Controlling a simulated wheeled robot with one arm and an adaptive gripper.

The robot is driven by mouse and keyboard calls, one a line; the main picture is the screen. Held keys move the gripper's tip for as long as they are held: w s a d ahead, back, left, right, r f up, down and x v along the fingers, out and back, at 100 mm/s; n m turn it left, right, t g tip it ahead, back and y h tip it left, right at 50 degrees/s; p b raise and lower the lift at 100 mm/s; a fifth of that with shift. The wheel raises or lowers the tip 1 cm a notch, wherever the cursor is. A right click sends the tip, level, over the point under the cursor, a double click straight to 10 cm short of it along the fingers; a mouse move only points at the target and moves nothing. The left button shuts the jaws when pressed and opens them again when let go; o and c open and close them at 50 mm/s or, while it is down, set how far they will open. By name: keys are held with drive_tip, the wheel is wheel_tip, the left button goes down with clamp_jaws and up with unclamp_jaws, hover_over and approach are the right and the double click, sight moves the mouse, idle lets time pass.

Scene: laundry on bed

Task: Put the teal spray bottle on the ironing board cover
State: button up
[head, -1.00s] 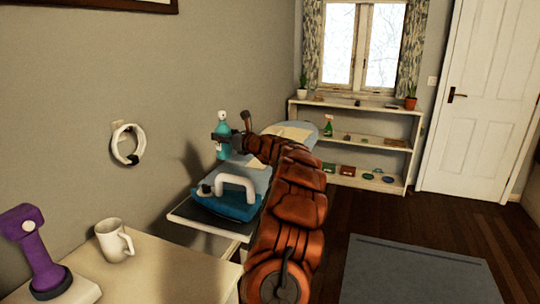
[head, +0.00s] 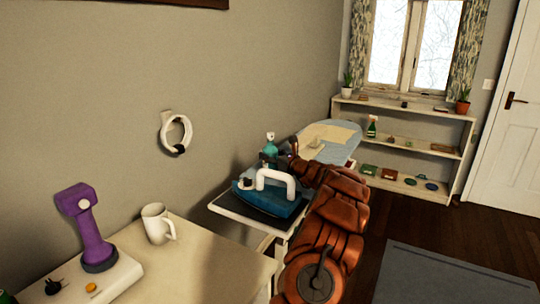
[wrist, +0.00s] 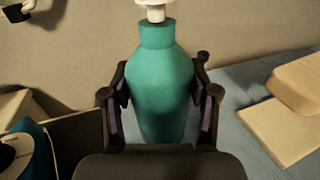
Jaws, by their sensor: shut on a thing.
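The teal spray bottle (wrist: 162,85) stands upright between the two fingers of my gripper (wrist: 160,110) in the wrist view, and the fingers are shut on its sides. In the head view the bottle (head: 269,142) shows behind the iron, with my gripper (head: 270,160) at its lower part. The pale blue ironing board cover (head: 345,136) stretches away behind my arm. It also lies beneath and to the right of the bottle in the wrist view (wrist: 240,118). I cannot tell whether the bottle's base touches the cover.
Beige folded cloth (head: 325,134) lies on the cover. A table at front left holds a white mug (head: 157,224) and a purple device (head: 86,228).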

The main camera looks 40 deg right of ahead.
drive_tip(key=o, duration=1.3)
drive_tip(key=shift+f, duration=0.1)
drive_tip(key=shift+o, duration=0.2)
drive_tip(key=shift+s+r, duration=0.1)
drive_tip(key=shift+r, duration=0.1)
drive_tip(key=s+b, duration=0.1)
drive_tip(key=s, duration=1)
drive_tip(key=shift+s+a+b, duration=0.2)
drive_tip(key=shift+s+b, duration=0.15)
drive_tip(key=shift+s, duration=0.05)
drive_tip(key=shift+r, duration=0.1)
